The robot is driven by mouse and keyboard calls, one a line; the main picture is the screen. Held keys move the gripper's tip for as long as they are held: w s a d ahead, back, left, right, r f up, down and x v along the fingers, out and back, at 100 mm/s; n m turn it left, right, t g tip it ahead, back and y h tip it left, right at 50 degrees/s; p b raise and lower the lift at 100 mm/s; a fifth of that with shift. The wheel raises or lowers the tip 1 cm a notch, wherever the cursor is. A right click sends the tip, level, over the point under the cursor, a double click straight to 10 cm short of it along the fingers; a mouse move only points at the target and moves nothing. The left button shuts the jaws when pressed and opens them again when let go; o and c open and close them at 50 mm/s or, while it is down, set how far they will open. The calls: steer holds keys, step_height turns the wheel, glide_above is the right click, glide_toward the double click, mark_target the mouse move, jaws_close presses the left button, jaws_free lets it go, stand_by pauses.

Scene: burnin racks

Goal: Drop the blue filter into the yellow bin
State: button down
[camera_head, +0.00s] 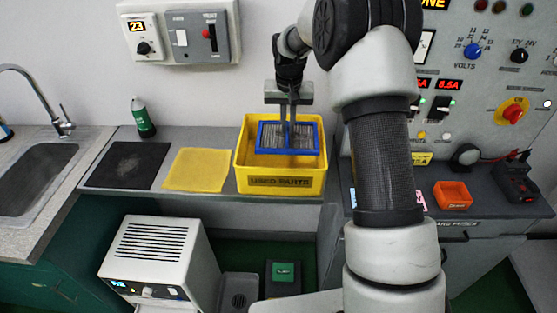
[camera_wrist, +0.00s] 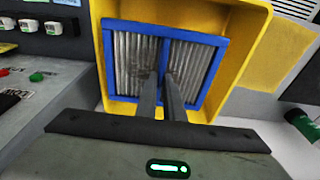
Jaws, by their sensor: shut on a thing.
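The blue filter (camera_head: 267,150) has a blue frame with grey pleats and a blue centre bar. My gripper (camera_head: 288,132) is shut on it from above, at the centre bar. The filter is over the mouth of the yellow bin (camera_head: 281,182), which is labelled USED PARTS and stands on the grey counter. In the wrist view the filter (camera_wrist: 135,62) lies flat within the outline of the bin (camera_wrist: 250,45), with both fingers (camera_wrist: 167,85) close together at its middle. I cannot tell how far it is above the bin's floor.
Left of the bin are a yellow cloth (camera_head: 201,169), a black mat (camera_head: 126,165), a green bottle (camera_head: 142,118) and a sink (camera_head: 40,178). On the right are a control panel (camera_head: 480,70) and an orange tray (camera_head: 453,195). A white unit (camera_head: 160,255) stands below.

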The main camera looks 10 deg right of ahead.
steer(key=c, duration=1.8)
jaws_free()
steer(key=shift+r, duration=0.1)
step_height(320, 180, up, 17)
steer(key=s, duration=0.2)
steer(key=shift+s+a, duration=0.3)
steer(key=shift+r, duration=0.1)
